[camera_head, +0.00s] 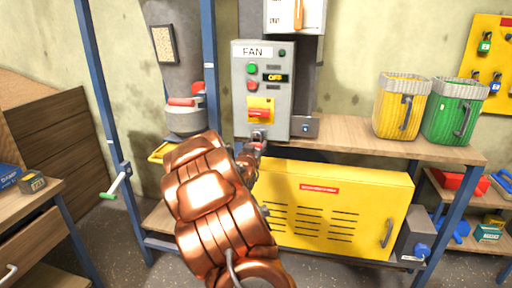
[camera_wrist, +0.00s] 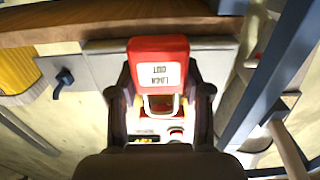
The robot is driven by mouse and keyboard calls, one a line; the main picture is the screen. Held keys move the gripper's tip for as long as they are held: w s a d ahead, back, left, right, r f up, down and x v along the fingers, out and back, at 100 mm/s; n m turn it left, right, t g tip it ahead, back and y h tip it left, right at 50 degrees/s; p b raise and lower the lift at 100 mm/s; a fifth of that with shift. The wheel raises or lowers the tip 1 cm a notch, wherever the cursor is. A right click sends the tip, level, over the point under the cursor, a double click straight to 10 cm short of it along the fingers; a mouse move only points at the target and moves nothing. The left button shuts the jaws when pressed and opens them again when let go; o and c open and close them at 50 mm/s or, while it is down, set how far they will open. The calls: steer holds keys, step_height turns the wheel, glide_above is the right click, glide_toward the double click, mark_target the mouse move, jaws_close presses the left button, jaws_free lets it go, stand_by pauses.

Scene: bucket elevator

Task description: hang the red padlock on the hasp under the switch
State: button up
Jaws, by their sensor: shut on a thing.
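The red padlock (camera_wrist: 159,58) shows in the wrist view with a white label reading "LOCK OUT". Its metal shackle (camera_wrist: 148,104) points toward the switch panel. My gripper (camera_wrist: 160,84) is shut on the padlock, one dark finger on each side. In the head view, my gripper (camera_head: 250,158) is just below the grey FAN switch box (camera_head: 241,92), mostly behind my copper-coloured arm. A small bit of red shows there beside the hasp (camera_head: 259,136) under the yellow-and-red switch. I cannot tell whether the shackle is through the hasp or only close to it.
A wooden shelf (camera_head: 350,138) holds a yellow bucket (camera_head: 400,112) and a green bucket (camera_head: 452,112) on the right. A yellow cabinet (camera_head: 340,205) stands under it. A blue post (camera_head: 208,60) rises left of the switch box. A green-handled crank (camera_head: 112,190) is at left.

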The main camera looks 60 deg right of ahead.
steer(key=shift+d, duration=0.15)
steer(key=shift+p+x, duration=0.4)
steer(key=shift+x, duration=1.2)
steer(key=shift+f+b, duration=0.35)
steer(key=shift+f, duration=0.4)
stand_by(0.3)
steer(key=o, duration=1.3)
steer(key=b+v, duration=0.3)
steer(key=v, duration=0.7)
steer(key=shift+f, duration=0.3)
stand_by(0.6)
stand_by(0.7)
